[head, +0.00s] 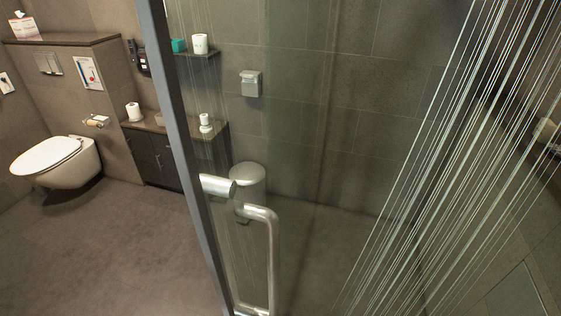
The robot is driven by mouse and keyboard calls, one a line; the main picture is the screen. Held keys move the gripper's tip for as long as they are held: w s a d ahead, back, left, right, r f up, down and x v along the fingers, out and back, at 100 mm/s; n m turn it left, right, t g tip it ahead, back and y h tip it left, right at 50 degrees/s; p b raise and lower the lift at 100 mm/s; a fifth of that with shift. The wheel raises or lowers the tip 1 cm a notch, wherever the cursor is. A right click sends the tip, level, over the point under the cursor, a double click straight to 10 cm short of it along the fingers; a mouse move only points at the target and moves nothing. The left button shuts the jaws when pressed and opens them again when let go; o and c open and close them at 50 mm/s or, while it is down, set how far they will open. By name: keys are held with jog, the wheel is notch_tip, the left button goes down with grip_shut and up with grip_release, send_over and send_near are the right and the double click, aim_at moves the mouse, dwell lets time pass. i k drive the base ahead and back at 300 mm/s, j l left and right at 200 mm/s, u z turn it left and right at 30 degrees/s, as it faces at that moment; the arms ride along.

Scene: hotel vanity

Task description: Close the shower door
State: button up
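The shower door (330,130) is a clear glass panel that fills the middle of the head view, close to me. A grey metal strip (186,140) runs down its left edge. A silver bar handle (271,255) is fixed to the glass near that edge, with a thick round mount (217,187) at its upper end. I cannot tell from this view how far the door stands open. My gripper is not in view.
Glass with white vertical lines (455,150) stands at the right. Left of the door, bare floor (110,255) is clear.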

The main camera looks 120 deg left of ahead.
aim_at(289, 217)
jog(key=k+u, duration=0.45)
jog(key=k+j+u, duration=0.25)
jog(key=u, duration=0.2)
jog(key=l+u, duration=0.1)
jog(key=u, duration=0.35)
jog(key=i+l+u, duration=0.1)
jog(key=u, duration=0.35)
jog(key=l+u, duration=0.1)
jog(key=u, duration=0.3)
jog(key=l+u, duration=0.15)
jog(key=u, duration=0.3)
jog(key=l+u, duration=0.15)
jog(key=l, duration=0.7)
jog(key=k+j, duration=0.05)
